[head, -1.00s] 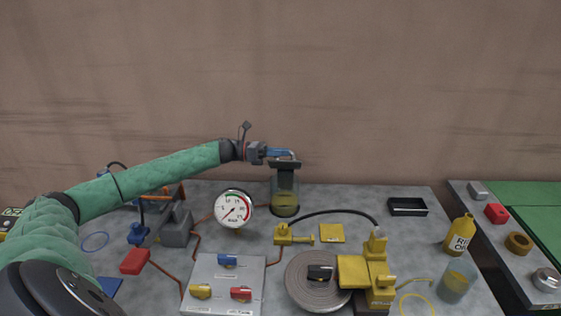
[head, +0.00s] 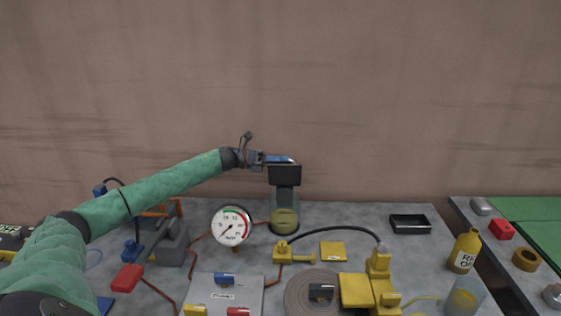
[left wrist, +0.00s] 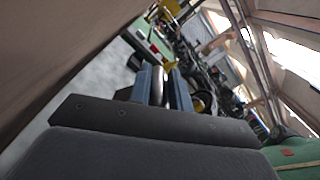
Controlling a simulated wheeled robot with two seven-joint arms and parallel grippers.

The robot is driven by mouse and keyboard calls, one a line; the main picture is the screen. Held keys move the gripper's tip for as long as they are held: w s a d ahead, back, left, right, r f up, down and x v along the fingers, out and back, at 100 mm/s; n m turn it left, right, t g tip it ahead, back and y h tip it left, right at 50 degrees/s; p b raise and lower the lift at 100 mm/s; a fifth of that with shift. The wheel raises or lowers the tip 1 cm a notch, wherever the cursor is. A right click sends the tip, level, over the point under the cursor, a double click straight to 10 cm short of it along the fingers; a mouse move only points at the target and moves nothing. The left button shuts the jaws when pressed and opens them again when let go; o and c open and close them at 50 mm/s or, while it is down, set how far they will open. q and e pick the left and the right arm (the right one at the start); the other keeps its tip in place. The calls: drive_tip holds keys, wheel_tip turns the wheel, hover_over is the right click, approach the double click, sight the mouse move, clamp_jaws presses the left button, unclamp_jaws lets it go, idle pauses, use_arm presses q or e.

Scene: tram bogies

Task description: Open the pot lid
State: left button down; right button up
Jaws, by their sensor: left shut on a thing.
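The pot (head: 285,222) is a clear jar with yellowish fluid in its lower part, standing near the table's back edge in the head view. Its dark lid (head: 285,176) is tilted up, its flat face turned towards me, above the jar's mouth. My left gripper (head: 286,160), with blue fingers, is shut at the lid's upper edge. In the left wrist view, the blue fingers (left wrist: 164,88) close on a thin metallic bar, seemingly the lid's handle. The fingertips partly hide the contact in the head view. My right gripper is not in view.
A round pressure gauge (head: 232,226) stands left of the pot. A yellow fitting (head: 288,252) and a black hose (head: 335,231) are in front. A black tray (head: 410,224) and a yellow bottle (head: 464,250) are to the right. The wall is behind.

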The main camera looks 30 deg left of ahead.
use_arm(q)
drive_tip(key=shift+f, duration=0.5)
drive_tip(key=c, duration=1.6)
unclamp_jaws()
drive_tip(key=shift+o, duration=1.2)
drive_tip(key=shift+w+a+f, duration=0.1)
